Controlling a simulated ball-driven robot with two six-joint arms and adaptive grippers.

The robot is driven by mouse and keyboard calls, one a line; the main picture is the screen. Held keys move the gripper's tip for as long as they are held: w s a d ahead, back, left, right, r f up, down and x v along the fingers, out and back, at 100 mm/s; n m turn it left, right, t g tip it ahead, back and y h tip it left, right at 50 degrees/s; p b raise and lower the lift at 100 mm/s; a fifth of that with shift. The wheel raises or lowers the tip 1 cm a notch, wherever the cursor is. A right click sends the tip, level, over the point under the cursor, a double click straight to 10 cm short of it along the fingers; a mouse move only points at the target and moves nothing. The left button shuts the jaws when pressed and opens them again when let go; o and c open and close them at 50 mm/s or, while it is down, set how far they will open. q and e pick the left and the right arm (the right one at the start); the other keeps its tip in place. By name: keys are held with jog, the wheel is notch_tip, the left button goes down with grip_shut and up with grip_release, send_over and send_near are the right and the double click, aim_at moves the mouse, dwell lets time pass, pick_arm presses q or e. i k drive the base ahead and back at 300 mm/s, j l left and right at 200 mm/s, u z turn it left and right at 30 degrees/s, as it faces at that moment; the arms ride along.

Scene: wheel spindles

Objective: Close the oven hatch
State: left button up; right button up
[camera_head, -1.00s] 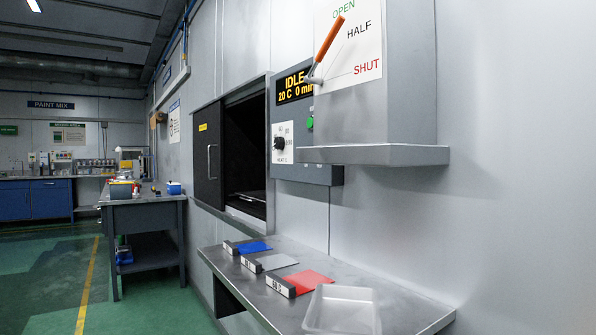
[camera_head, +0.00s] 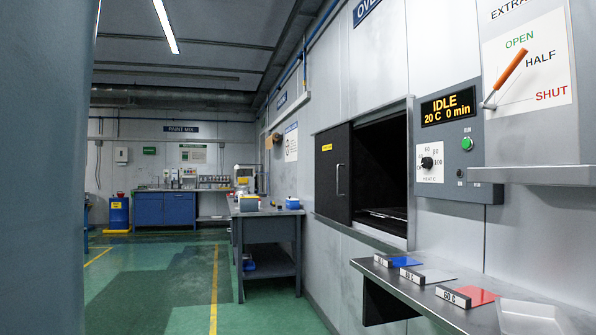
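The oven hatch (camera_head: 332,172) is a dark sliding panel with a vertical handle (camera_head: 338,180) and a yellow label. It stands to the left of the dark oven opening (camera_head: 385,165), which is uncovered. The oven's inside and a rack low in it are visible. My grippers are not in view.
A control panel (camera_head: 447,145) reading IDLE, 20 C, 0 min is right of the opening. An orange lever (camera_head: 510,68) points between OPEN and HALF. A shelf (camera_head: 440,308) with coloured plates and a tray (camera_head: 530,318) juts out below. Green floor (camera_head: 165,285) is clear ahead-left.

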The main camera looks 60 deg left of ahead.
aim_at(333, 148)
jog(key=j+u, duration=0.2)
jog(key=u, duration=0.2)
jog(key=i+j+u, duration=0.15)
jog(key=u, duration=0.2)
jog(key=i+j+u, duration=0.1)
jog(key=u, duration=0.3)
jog(key=i+j+u, duration=0.1)
jog(key=u, duration=0.25)
jog(key=i, duration=0.05)
